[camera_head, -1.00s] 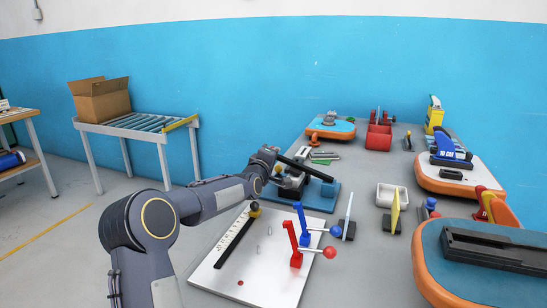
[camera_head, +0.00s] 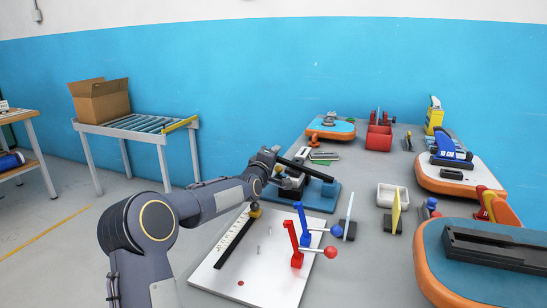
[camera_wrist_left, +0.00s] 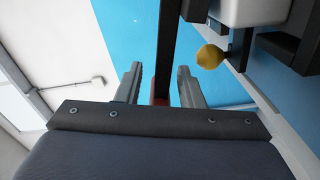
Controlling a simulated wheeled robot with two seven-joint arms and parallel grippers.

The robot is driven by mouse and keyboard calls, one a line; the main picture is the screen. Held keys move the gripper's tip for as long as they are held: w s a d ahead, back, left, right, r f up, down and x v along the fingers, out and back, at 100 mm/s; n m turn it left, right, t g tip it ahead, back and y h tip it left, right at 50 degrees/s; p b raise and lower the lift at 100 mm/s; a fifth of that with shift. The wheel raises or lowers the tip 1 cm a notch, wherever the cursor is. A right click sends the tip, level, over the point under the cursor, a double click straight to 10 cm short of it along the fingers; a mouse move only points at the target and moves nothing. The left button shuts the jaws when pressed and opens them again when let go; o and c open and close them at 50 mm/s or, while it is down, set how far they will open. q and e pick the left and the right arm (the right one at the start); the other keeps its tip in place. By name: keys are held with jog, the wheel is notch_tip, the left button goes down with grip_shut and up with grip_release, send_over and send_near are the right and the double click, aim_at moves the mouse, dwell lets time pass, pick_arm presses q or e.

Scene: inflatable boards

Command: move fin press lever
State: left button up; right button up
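The fin press (camera_head: 318,195) has a blue base and stands at the near left part of the table. Its long black lever (camera_head: 306,168) slants across above the base. My left gripper (camera_head: 279,170) is at the lever's left end, and its fingers are hard to make out there. In the left wrist view the two grey fingers (camera_wrist_left: 160,82) are apart, with the dark lever bar (camera_wrist_left: 168,40) running between them and some gap at the sides. A small red part (camera_wrist_left: 160,92) shows between the fingers near the palm. My right gripper is not in view.
A white board (camera_head: 262,265) with red (camera_head: 296,247) and blue (camera_head: 303,225) ball-ended levers lies in front of the press. A yellow knob (camera_wrist_left: 210,57) is close to the right finger. A white tray (camera_head: 392,196) and orange-edged boards (camera_head: 425,265) stand to the right.

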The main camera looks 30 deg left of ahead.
pick_arm(q)
notch_tip(320, 180, up, 3)
jog(key=shift+f+p, duration=0.1)
jog(key=shift+p, duration=0.2)
jog(key=s+d+r+p, duration=0.2)
jog(key=s+d+r, duration=0.6)
jog(key=s+r, duration=0.2)
jog(key=shift+s, duration=0.7)
